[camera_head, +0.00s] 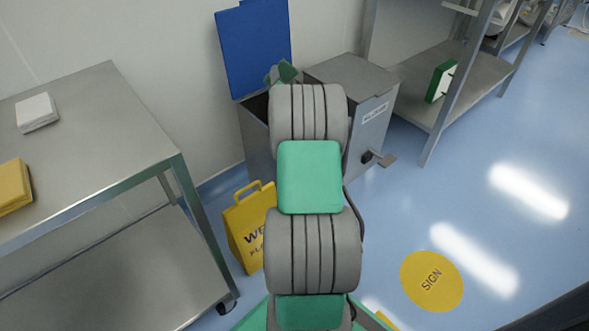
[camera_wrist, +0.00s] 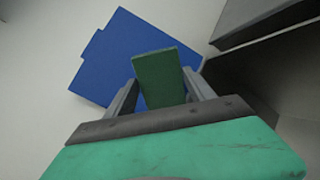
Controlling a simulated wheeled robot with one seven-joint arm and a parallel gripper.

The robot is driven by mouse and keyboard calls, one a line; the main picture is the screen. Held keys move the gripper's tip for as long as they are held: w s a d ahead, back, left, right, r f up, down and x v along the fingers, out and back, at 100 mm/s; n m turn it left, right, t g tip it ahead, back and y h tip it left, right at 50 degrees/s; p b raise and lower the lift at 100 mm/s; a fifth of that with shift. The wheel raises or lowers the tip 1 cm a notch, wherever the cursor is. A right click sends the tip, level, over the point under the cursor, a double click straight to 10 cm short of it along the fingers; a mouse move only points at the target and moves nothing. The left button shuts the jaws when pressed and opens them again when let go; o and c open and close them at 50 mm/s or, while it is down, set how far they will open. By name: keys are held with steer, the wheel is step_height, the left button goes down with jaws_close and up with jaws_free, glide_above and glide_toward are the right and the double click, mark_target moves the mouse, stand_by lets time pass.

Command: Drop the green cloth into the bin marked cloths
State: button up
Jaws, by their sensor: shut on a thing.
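My gripper (camera_wrist: 160,88) is shut on the green cloth (camera_wrist: 156,68), a flat, stiff-looking dark green piece held between the two fingers. In the head view a bit of green cloth (camera_head: 287,71) shows above my arm, which hides most of the gripper. The cloth is in front of a raised blue lid (camera_head: 254,45), which also shows behind it in the wrist view (camera_wrist: 108,58). Below the lid is an open grey bin (camera_head: 256,140), mostly hidden by my arm. No marking on this bin can be read.
A grey bin with a shut lid (camera_head: 350,73) and a small unreadable label stands right beside the open one. A steel table (camera_head: 100,130) is at left. A yellow wet-floor sign (camera_head: 245,228) stands below the open bin. A steel rack (camera_head: 420,90) is at right.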

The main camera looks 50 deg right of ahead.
steer(key=shift+s+d+f, duration=0.2)
steer(key=shift+d+f, duration=0.3)
steer(key=shift+d, duration=0.05)
steer(key=shift+s+d+f, duration=0.15)
steer(key=shift+d+f, duration=0.35)
step_height(320, 180, down, 6)
steer(key=shift+a+r+b, duration=0.1)
steer(key=shift+r+b, duration=0.1)
steer(key=shift+b, duration=0.4)
steer(key=o, duration=1.3)
steer(key=p+v, duration=0.2)
steer(key=v, duration=0.6)
steer(key=shift+w, duration=0.1)
